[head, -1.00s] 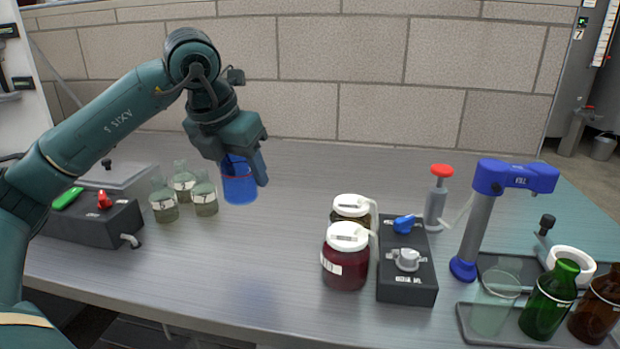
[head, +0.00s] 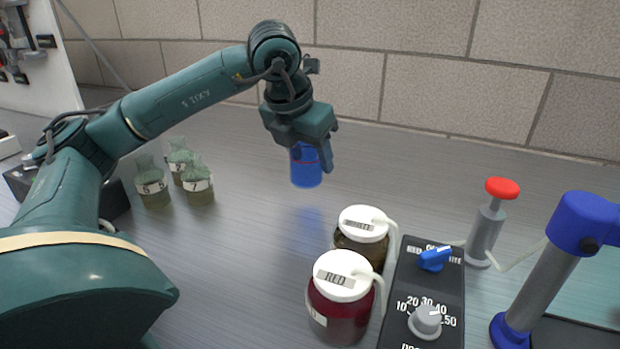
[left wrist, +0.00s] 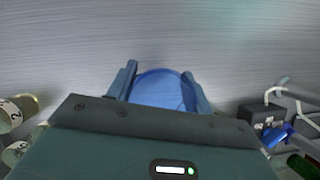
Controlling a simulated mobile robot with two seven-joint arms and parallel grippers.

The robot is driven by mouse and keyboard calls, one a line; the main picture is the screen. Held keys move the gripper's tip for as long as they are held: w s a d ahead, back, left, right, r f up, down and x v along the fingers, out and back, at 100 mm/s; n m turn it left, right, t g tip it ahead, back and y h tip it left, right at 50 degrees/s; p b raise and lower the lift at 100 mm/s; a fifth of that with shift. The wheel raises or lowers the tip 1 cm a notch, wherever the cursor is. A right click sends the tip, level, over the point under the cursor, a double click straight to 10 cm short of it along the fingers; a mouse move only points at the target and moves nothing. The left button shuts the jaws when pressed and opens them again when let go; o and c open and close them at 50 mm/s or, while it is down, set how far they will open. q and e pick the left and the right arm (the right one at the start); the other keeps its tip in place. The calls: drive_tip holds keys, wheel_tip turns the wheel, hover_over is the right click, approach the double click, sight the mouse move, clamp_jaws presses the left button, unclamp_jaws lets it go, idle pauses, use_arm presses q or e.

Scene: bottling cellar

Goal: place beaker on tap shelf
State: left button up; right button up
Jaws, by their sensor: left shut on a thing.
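My left gripper (head: 312,157) is shut on a blue see-through beaker (head: 306,172) and holds it upright above the middle of the table. In the left wrist view the beaker (left wrist: 163,90) sits between the two fingers of the left gripper (left wrist: 161,85), its round rim towards the camera. The fingers and palm hide part of it. No tap shelf can be made out for certain. A dark box (head: 112,200) at the left is mostly hidden by my arm. My right gripper is not in view.
Several labelled flasks (head: 152,187) stand left of the beaker. A RED jar (head: 335,318), a second white-lidded jar (head: 362,250) and a black control box (head: 440,285) stand front right. A red-topped pump (head: 487,225) and blue-headed post (head: 540,285) are further right. The table's back middle is clear.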

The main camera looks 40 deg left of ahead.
sight(310, 173)
use_arm(q)
drive_tip(key=shift+f+b, duration=0.45)
drive_tip(key=shift+f, duration=1.55)
drive_tip(key=shift+f, duration=0.15)
drive_tip(key=o, duration=1)
drive_tip(key=shift+c, duration=0.2)
